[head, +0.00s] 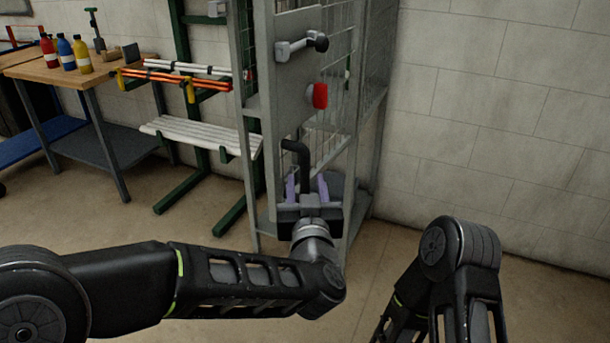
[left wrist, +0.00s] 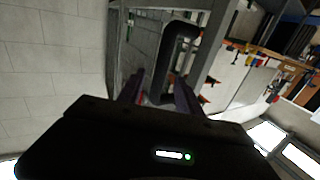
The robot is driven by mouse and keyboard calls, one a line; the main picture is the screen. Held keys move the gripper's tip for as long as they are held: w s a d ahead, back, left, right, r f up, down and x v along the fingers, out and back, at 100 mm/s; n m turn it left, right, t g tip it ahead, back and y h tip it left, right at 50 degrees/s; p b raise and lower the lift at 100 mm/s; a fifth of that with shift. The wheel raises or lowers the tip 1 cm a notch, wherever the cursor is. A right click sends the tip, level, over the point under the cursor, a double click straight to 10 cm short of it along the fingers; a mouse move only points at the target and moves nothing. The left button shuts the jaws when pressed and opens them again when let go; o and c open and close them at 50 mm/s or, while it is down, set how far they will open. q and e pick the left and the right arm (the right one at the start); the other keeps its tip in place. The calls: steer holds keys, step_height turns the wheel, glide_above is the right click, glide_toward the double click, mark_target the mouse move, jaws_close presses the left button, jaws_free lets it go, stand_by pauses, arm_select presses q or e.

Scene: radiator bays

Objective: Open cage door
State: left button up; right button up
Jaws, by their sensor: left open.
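The grey cage door (head: 293,78) stands upright with a wide metal plate and wire mesh. A lever latch (head: 302,46) with a black knob sits high on the plate, above a red knob (head: 319,96). A black bent pull handle (head: 303,160) is lower down; it also shows in the left wrist view (left wrist: 180,36). My left gripper (head: 306,187) is open at the lower end of the handle, its purple fingers on either side of it. Whether they touch it is unclear. The left wrist view also shows these fingers (left wrist: 158,93). My right gripper is out of view.
A wooden workbench (head: 62,70) with several coloured bottles stands at left. A green rack (head: 187,110) holding orange and white bars is close to the cage's left side. A block wall (head: 500,110) is at right; the floor before it is clear.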

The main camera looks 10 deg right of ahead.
arm_select(q)
steer(key=s, duration=0.3)
steer(key=shift+s+a, duration=0.1)
steer(key=shift+a, duration=0.1)
